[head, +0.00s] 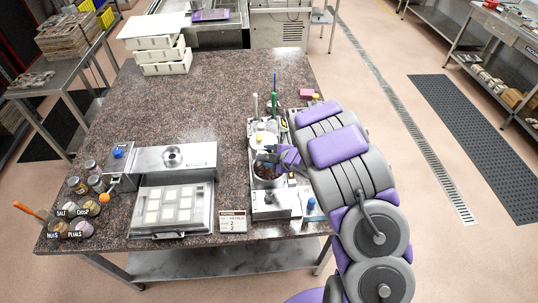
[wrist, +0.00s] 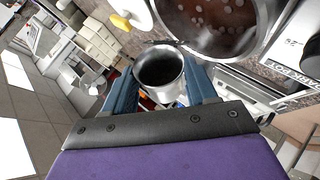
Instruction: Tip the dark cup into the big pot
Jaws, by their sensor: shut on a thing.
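My gripper (wrist: 162,84) is shut on a metal cup (wrist: 158,68), one blue finger on each side of it. The cup's mouth shows in the wrist view and its inside is dark; I cannot tell how much it holds. The big pot (wrist: 268,48) is just beyond the cup in the wrist view, with brown liquid and several pale round pieces in it. In the head view my gripper (head: 285,158) is at the pot (head: 268,182), and the cup is hard to make out there.
A metal tray of pale squares (head: 172,208) lies left of the pot, with a steel box (head: 175,159) behind it. Several small jars (head: 80,205) stand at the far left. White stacked bins (head: 163,58) sit at the back. The middle of the stone counter (head: 190,105) is clear.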

